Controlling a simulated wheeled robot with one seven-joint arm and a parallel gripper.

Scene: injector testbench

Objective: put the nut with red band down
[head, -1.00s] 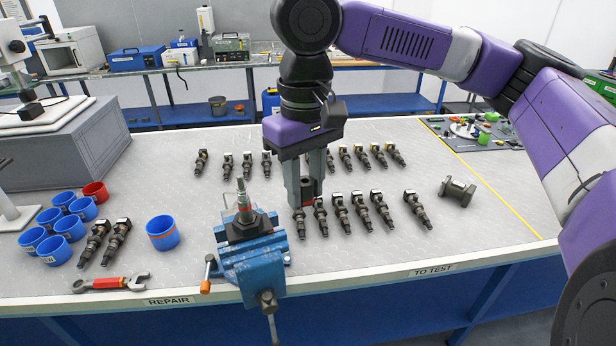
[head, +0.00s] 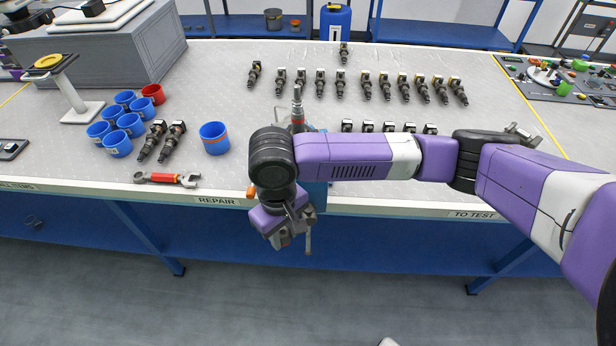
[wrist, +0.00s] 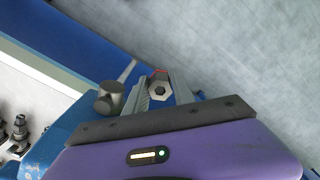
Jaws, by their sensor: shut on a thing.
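My gripper (head: 287,236) is in front of the bench's front edge in the head view, beside the vise handle and above the floor. In the wrist view its jaws (wrist: 158,92) are shut on the nut with red band (wrist: 160,91), a grey metal nut with a hexagonal opening. A little of the red band shows at its far rim. The nut is held clear of any surface and cannot be made out clearly in the head view.
The blue vise (head: 316,195), mostly behind my arm, clamps an upright part (head: 297,112). Blue cups (head: 214,138), a red-handled wrench (head: 165,178) and two injectors (head: 173,141) lie left. Rows of injectors (head: 385,88) fill the middle.

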